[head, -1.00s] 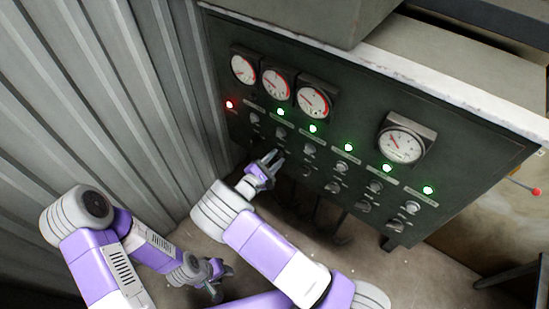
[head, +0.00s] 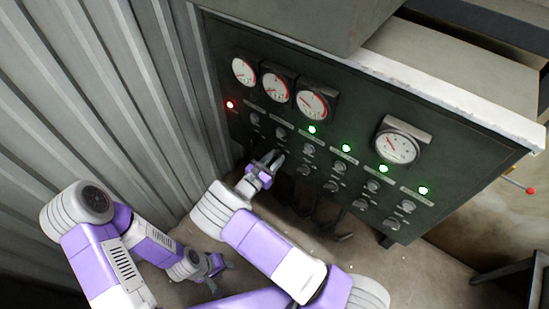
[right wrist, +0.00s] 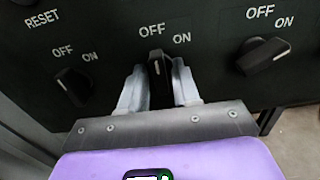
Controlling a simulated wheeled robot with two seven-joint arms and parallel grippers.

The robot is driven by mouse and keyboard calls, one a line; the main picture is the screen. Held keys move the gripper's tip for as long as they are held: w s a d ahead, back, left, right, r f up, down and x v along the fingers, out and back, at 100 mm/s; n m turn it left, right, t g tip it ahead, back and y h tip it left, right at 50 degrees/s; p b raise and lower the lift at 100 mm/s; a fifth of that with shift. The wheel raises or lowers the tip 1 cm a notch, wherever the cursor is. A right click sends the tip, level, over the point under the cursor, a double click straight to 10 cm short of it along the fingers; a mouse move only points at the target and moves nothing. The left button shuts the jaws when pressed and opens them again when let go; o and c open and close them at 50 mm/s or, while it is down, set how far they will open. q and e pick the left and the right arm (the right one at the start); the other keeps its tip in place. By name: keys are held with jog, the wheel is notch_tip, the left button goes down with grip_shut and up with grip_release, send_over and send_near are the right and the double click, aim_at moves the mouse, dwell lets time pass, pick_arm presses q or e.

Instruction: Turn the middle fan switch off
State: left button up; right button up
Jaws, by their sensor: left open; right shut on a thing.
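My right gripper (head: 265,166) is at the lower row of the dark control panel (head: 455,165), near its left end. In the right wrist view its two fingers (right wrist: 160,88) are shut on a black rotary switch (right wrist: 159,70), one on each side. The switch's white mark points nearly straight up, closer to OFF than to ON. The switch to its left (right wrist: 72,86) has its mark toward OFF. The switch to its right (right wrist: 263,56) points toward ON. My left gripper (head: 216,275) is open and empty, low by the floor, away from the panel.
Several round gauges (head: 312,104) sit above the switches. The leftmost lamp (head: 229,104) is red; the lamps from the third gauge rightward (head: 312,129) are green. A corrugated metal wall (head: 150,90) closes off the left side. A RESET label (right wrist: 42,18) is at upper left.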

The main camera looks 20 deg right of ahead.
dwell(0.5)
jog(key=o, duration=0.7)
jog(key=shift+o, duration=0.2)
jog(key=v, duration=0.7)
jog(key=shift+s+a, duration=0.25)
jog(key=shift+a, duration=0.05)
